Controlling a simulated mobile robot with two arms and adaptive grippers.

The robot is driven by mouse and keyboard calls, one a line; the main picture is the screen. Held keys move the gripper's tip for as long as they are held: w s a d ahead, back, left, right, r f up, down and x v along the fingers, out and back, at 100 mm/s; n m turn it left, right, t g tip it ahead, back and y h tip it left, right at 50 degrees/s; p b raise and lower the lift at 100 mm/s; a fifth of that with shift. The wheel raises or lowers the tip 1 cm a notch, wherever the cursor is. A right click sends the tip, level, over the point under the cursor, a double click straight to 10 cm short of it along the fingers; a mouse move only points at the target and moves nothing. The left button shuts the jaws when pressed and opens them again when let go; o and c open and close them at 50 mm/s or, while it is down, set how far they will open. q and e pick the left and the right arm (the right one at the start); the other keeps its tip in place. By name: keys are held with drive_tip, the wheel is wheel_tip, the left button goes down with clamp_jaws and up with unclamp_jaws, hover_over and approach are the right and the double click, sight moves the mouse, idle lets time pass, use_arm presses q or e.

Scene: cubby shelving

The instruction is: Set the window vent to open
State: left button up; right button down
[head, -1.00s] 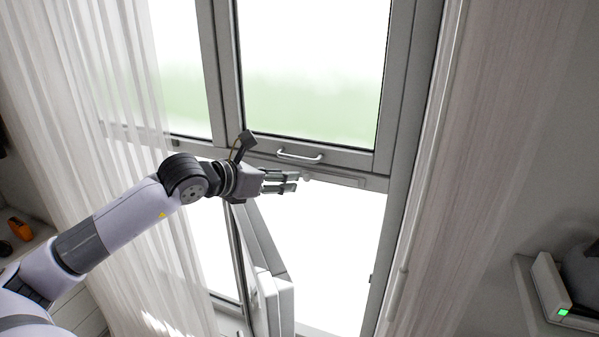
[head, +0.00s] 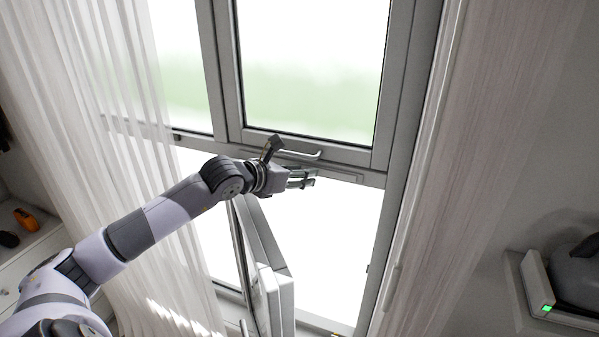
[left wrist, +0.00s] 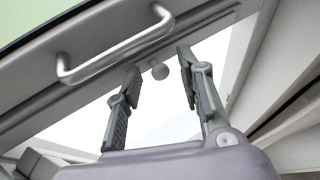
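The window vent (head: 345,177) is a narrow strip on the grey rail between the upper pane and the lower opening. In the head view the knob is hidden by the fingers. My right gripper is not in view.
The bar handle also shows close to the fingers in the left wrist view (left wrist: 110,55). Below my arm a lower sash (head: 268,255) stands swung open. Sheer curtains hang left (head: 110,90) and right (head: 480,120). A shelf (head: 520,290) with a dark object is at the lower right.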

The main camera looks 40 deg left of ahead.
use_arm(q)
clamp_jaws()
idle(0.3)
idle(0.5)
